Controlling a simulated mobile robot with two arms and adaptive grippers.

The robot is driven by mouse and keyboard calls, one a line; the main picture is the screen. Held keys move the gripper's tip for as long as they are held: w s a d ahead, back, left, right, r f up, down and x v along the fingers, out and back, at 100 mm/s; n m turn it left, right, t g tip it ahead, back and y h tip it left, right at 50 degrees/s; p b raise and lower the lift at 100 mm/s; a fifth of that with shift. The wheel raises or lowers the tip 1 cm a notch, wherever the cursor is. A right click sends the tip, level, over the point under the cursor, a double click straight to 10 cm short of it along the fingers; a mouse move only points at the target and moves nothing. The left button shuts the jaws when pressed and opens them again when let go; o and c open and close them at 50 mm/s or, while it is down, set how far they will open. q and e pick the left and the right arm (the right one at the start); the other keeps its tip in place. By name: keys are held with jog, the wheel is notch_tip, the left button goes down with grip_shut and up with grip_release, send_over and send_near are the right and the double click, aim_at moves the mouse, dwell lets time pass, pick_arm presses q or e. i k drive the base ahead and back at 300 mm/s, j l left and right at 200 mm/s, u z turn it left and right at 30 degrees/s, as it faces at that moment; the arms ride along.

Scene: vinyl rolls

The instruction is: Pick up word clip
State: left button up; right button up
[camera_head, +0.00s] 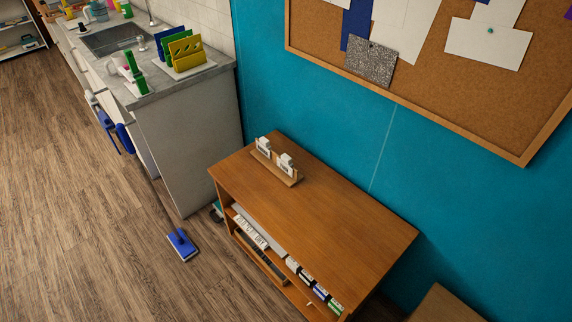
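Two small white clip-like pieces stand on a wooden holder (281,172) on top of the brown cabinet. The left white piece (264,146) and the right white piece (286,164) are upright and a little apart. I cannot tell for sure which thing is the word clip. A white strip with dark letters (250,232) lies in the cabinet's open shelf; its full wording is too small to read. Neither of my grippers is in view.
The brown cabinet (330,215) has a mostly clear top and several small boxes (314,287) on its shelf. A teal wall and a corkboard (430,85) stand behind. A sink counter (170,85) is at the left. A blue floor tool (182,244) lies on open wood floor.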

aim_at(285, 163)
jog(key=z, duration=4.55)
jog(key=u, duration=4.55)
jog(key=i+j, duration=0.65)
jog(key=j, duration=0.3)
jog(key=i+j, duration=0.35)
jog(key=j+u, duration=0.05)
jog(key=j, duration=0.1)
